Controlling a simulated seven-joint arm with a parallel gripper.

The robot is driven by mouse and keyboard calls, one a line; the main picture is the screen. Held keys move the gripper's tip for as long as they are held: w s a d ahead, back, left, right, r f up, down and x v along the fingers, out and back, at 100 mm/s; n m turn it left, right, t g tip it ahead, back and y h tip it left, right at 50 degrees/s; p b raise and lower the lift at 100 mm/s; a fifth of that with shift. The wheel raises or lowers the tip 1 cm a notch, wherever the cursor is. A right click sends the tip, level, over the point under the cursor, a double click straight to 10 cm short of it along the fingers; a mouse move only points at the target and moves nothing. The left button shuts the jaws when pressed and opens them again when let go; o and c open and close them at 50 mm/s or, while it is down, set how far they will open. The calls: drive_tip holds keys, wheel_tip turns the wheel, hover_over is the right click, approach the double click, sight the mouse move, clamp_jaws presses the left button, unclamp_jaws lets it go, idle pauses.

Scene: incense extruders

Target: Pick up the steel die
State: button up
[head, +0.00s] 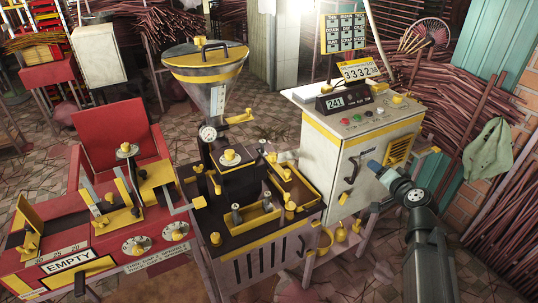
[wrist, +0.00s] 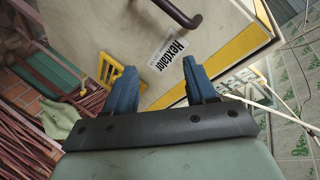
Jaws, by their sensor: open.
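Small grey metal cylinders stand around a yellow-rimmed tray on the black-topped extruder bench (head: 226,236). One grey cylinder (head: 237,213) is at the tray's left and another (head: 267,199) at its right. They are too small to tell which, if either, is the steel die. My gripper (head: 373,166) is at the right, in front of the white control cabinet and well apart from the tray. In the wrist view its two blue fingers (wrist: 159,78) are spread with nothing between them. No die shows in the wrist view.
A red machine (head: 110,240) stands left. Stick bundles (head: 455,100) line the right.

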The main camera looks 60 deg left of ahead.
drive_tip(key=s+a+r+n+y, duration=0.1)
drive_tip(key=s+a+r+y, duration=0.1)
drive_tip(key=s+a+r, duration=0.55)
drive_tip(key=s+a+r+n+y, duration=0.1)
drive_tip(key=s+a+r+y, duration=0.3)
drive_tip(key=r, duration=0.6)
drive_tip(key=n+g+h, duration=0.2)
drive_tip(key=n+h, duration=0.4)
drive_tip(key=n, duration=0.2)
approach(263, 142)
drive_tip(key=x, duration=0.6)
drive_tip(key=shift+w+d+f, duration=0.15)
drive_tip(key=shift+w, duration=0.05)
drive_tip(key=shift+x, duration=2.55)
drive_tip(key=shift+s, duration=0.2)
clamp_jaws()
